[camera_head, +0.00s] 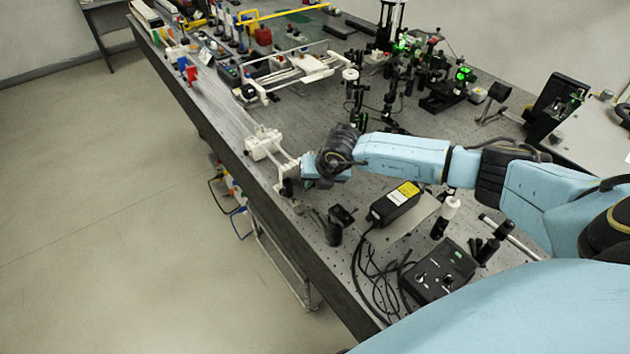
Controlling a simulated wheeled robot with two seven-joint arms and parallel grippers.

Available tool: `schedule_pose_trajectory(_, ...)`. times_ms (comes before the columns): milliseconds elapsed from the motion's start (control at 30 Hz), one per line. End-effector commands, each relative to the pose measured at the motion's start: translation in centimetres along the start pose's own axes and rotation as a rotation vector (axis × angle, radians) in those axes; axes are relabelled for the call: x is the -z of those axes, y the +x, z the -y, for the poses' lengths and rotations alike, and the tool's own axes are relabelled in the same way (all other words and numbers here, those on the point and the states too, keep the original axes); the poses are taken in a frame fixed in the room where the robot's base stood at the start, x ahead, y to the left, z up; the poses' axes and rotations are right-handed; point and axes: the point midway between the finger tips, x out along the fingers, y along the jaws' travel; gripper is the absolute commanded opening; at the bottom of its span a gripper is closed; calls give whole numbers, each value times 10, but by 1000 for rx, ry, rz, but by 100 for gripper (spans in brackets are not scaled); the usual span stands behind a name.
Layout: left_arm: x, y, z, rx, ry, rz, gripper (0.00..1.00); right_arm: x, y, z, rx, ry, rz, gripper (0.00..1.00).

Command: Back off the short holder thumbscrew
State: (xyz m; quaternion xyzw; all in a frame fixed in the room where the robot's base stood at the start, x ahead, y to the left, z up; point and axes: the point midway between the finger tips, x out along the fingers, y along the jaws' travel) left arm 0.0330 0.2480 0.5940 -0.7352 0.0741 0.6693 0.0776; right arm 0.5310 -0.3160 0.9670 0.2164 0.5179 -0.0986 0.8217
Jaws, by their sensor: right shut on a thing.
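My right gripper (306,168) reaches in from the right, low over the bench near its left edge. It is shut at the short holder (287,187), a small dark post holder under one end of a white fixture (264,143). The thumbscrew is too small to make out and is mostly hidden by the jaws; the grip appears to be on it. My left gripper is not in view.
A black box with a yellow label (395,203) and a black control box (440,271) with cables stand nearer me. A loose dark mount (333,226) is close to the gripper. Optics posts (400,75) crowd the bench behind. The floor at left is clear.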

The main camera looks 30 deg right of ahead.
Motion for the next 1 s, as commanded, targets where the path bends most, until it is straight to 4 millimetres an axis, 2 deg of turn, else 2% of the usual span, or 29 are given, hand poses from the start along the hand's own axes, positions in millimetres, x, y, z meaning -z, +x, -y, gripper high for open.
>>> schedule_pose_trajectory(367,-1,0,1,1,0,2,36,0,0,-6,157,-67,1,0)
schedule_pose_trajectory(700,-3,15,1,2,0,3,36,1,4,-12,390,-163,3,0)
schedule_pose_trajectory(1000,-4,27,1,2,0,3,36,1,5,-14,527,-218,1,0)
